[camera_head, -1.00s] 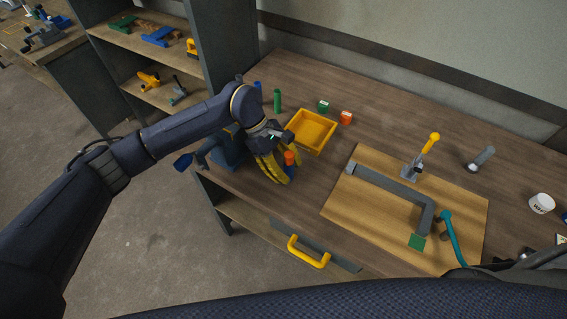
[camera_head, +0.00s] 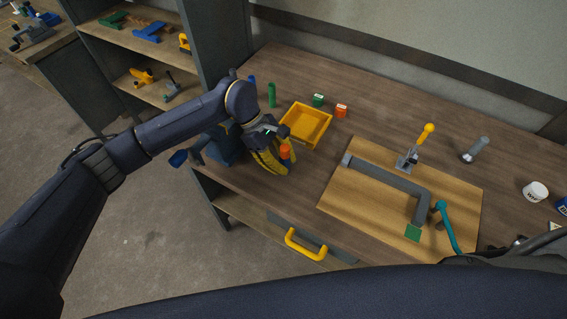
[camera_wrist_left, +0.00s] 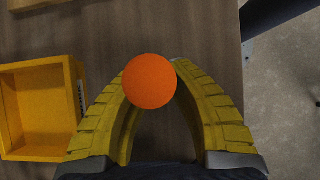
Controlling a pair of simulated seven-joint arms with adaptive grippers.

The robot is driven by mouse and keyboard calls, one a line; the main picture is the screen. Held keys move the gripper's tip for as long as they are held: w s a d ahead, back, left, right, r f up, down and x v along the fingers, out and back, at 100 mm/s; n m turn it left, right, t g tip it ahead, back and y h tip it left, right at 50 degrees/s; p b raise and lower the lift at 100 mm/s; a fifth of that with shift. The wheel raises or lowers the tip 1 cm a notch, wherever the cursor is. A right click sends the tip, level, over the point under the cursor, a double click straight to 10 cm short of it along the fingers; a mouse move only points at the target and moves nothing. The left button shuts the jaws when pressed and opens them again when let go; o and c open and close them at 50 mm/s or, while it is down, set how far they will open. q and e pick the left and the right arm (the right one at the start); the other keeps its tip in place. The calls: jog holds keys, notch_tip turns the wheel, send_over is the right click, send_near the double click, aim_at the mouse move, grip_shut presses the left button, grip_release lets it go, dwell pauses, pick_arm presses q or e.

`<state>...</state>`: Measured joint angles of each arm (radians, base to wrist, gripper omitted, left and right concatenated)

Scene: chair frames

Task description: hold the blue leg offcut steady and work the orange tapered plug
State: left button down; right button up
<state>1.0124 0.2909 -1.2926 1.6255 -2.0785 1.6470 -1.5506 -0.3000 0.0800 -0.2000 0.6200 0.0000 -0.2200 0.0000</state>
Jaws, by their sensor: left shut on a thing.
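My left gripper (camera_head: 276,166) has yellow ribbed fingers and is at the left part of the bench, in front of the yellow tray. The orange tapered plug (camera_head: 284,152) shows between its fingers. In the left wrist view the plug's round orange top (camera_wrist_left: 149,82) sits in front of the fingertips and covers what lies under it. The fingers are closed in around the piece below the plug, which I take to be the blue leg offcut. That offcut is almost wholly hidden by the plug and fingers. My right gripper is not in view.
A wooden board (camera_head: 345,205) with a grey frame (camera_head: 385,180) and yellow-handled clamp (camera_head: 412,152) lies to the right.

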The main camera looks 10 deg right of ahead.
pick_arm(q)
jog(key=shift+f+n, duration=0.1)
jog(key=shift+n, duration=0.2)
jog(key=shift+s+a+f, duration=0.1)
dwell(1.1)
jog(key=c, duration=1.3)
grip_release()
jog(key=shift+c, duration=0.2)
jog(key=shift+o, duration=0.2)
jog(key=shift+c, duration=0.3)
